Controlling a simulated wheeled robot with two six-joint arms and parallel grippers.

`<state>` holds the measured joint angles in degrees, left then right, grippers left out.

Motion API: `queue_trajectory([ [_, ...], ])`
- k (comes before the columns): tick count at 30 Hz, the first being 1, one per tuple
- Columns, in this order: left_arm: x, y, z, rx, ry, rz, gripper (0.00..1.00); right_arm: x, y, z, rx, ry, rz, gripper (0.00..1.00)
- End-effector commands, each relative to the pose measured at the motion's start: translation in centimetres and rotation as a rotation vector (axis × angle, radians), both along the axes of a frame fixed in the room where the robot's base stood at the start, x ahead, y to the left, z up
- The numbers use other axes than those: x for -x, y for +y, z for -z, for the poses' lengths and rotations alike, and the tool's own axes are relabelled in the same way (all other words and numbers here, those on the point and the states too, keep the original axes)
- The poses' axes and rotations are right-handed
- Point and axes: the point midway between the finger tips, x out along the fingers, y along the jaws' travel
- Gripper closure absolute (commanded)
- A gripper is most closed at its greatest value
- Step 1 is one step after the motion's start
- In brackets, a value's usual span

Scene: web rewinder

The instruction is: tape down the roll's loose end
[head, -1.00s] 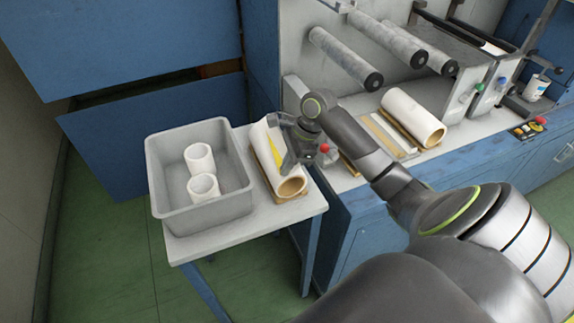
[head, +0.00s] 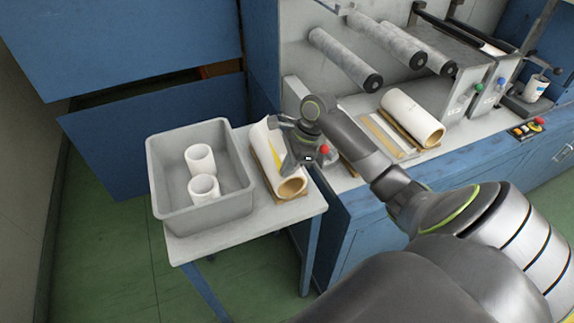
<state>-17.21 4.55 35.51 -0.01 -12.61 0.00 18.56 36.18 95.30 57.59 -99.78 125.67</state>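A white roll (head: 262,138) with a tan core lies on a wooden cradle on the small side table, to the right of the grey bin. A yellow strip (head: 275,150), seemingly tape, shows on or just above the roll's side. My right gripper (head: 290,165) is at the roll, over its right side near the front end. Its fingers are small and partly hidden by the wrist, so I cannot tell whether they are open or shut, or whether they touch the roll. The roll's loose end cannot be made out. My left gripper is not in view.
A grey bin (head: 158,178) holding two white cores (head: 201,158) stands on the side table (head: 245,222). Another white roll (head: 411,117) lies on the blue machine's bench, below dark-ended rollers (head: 346,57).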

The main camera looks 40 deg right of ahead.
Motion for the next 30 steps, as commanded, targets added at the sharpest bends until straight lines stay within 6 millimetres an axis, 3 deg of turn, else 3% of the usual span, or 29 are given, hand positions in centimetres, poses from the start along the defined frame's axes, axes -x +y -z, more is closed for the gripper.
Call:
queue_trajectory([
  [15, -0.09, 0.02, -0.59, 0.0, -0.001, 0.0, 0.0, 0.04, 0.04, 0.16, -0.001, 0.001, 0.001, 1.0],
  [21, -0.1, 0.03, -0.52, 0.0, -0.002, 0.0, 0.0, 0.03, 0.03, 0.21, 0.0, 0.001, 0.001, 0.75],
  [30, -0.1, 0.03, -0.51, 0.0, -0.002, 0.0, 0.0, 0.03, -0.05, 0.08, 0.0, 0.0, 0.0, 0.74],
])
